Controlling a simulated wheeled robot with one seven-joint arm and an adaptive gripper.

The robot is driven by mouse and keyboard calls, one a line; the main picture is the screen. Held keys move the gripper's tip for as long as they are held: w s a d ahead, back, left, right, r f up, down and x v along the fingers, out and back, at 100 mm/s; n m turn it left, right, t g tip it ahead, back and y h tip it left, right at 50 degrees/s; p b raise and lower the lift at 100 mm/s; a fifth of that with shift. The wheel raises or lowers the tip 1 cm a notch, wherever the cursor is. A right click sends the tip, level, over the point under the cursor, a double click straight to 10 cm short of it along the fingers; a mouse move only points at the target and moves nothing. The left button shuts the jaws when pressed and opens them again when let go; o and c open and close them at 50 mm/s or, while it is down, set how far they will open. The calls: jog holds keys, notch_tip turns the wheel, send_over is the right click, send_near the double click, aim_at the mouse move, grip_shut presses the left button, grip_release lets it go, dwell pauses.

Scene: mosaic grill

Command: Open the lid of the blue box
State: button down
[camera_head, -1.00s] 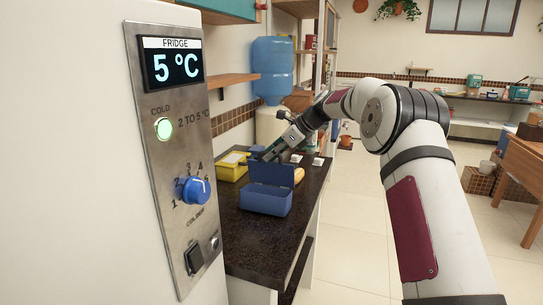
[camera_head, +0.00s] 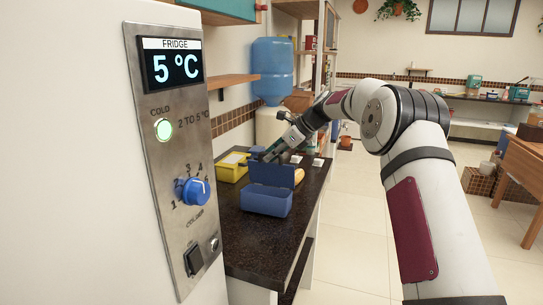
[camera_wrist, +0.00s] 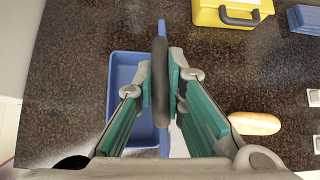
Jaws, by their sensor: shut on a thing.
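The blue box (camera_head: 265,201) stands on the dark counter, its open inside (camera_wrist: 130,72) showing in the wrist view. Its blue lid (camera_head: 271,174) stands raised, about upright, along the far side of the box. In the wrist view the lid (camera_wrist: 161,32) is seen nearly edge-on, with a dark handle on it. My gripper (camera_wrist: 161,88) is shut on the dark handle (camera_wrist: 159,70). In the head view my gripper (camera_head: 262,156) is just behind the lid's top, its fingertips mostly hidden by the lid.
A yellow box (camera_head: 231,172) with a dark handle stands behind the blue box, near the wall. A bread loaf (camera_wrist: 255,123) lies beside the lid. Another blue object (camera_wrist: 304,19) is at the wrist view's corner. The counter in front of the box is clear. The fridge panel (camera_head: 180,150) is at left.

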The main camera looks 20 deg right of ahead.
jog(key=c, duration=1.6)
grip_release()
jog(key=shift+c, duration=0.2)
jog(key=v, duration=1.2)
jog(key=s+a+r+n+g+h+p, duration=0.1)
jog(key=s+a+r+n, duration=0.2)
jog(key=s, duration=0.5)
jog(key=s+a+r+n+h, duration=0.1)
jog(key=s+a+n+h, duration=0.1)
jog(key=s+a+n, duration=0.4)
jog(key=s+a+r+n+g+h+p, duration=0.1)
jog(key=s+r+n, duration=0.15)
jog(key=s, duration=0.65)
jog(key=s+f+n+h, duration=0.1)
jog(key=s+f+n, duration=0.2)
jog(key=s, duration=0.6)
jog(key=s+f+n+h+p, duration=0.1)
jog(key=s+f+n, duration=0.2)
jog(key=s+n, duration=0.3)
jog(key=s+f+n+h+p, duration=0.1)
jog(key=s+n, duration=0.3)
jog(key=s, duration=0.9)
jog(key=shift+s+d+f+t, duration=0.25)
jog(key=shift+f+t, duration=0.15)
jog(key=shift+f, duration=0.5)
